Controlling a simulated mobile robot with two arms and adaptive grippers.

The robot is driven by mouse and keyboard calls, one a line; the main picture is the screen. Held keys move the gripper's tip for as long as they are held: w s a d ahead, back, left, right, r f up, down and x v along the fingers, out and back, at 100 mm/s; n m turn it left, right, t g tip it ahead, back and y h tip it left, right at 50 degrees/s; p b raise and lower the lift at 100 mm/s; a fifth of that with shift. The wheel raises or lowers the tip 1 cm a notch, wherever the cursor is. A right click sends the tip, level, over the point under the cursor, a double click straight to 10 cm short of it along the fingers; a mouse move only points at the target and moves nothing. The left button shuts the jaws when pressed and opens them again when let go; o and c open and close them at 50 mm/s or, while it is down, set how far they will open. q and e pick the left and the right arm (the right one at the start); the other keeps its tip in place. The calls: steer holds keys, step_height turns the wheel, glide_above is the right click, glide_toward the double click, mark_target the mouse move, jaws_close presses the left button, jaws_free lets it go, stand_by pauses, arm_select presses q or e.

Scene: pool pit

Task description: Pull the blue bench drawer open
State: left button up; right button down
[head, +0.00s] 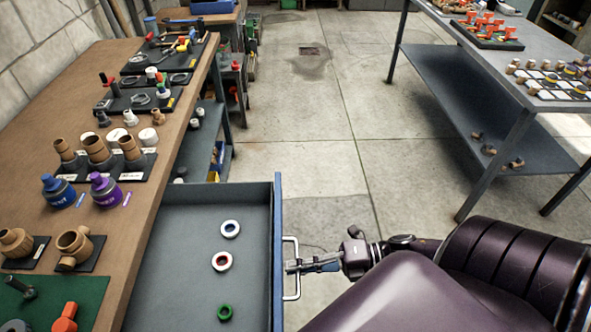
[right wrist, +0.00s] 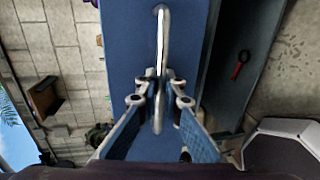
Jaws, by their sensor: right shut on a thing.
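The blue bench drawer stands pulled out from under the wooden bench, its grey inside showing and its blue front (head: 278,240) facing right in the head view. A pale metal bar handle (head: 291,290) is on that front. My right gripper (head: 295,266) is shut on the handle. In the right wrist view the handle (right wrist: 161,45) runs between the two fingers of the gripper (right wrist: 160,97), with the blue front (right wrist: 130,40) behind it. My left gripper is in neither view.
Inside the drawer lie a white ring (head: 230,229), a white-and-red ring (head: 222,261) and a green ring (head: 225,312). The wooden bench top (head: 150,195) holds pipe fittings and two jars. A grey table (head: 480,50) stands at the right. The floor between is clear.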

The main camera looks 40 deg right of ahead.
steer(key=c, duration=2.3)
jaws_free()
steer(key=shift+c, duration=0.2)
steer(key=shift+d, duration=0.1)
steer(key=v, duration=1.2)
steer(key=shift+f, duration=0.1)
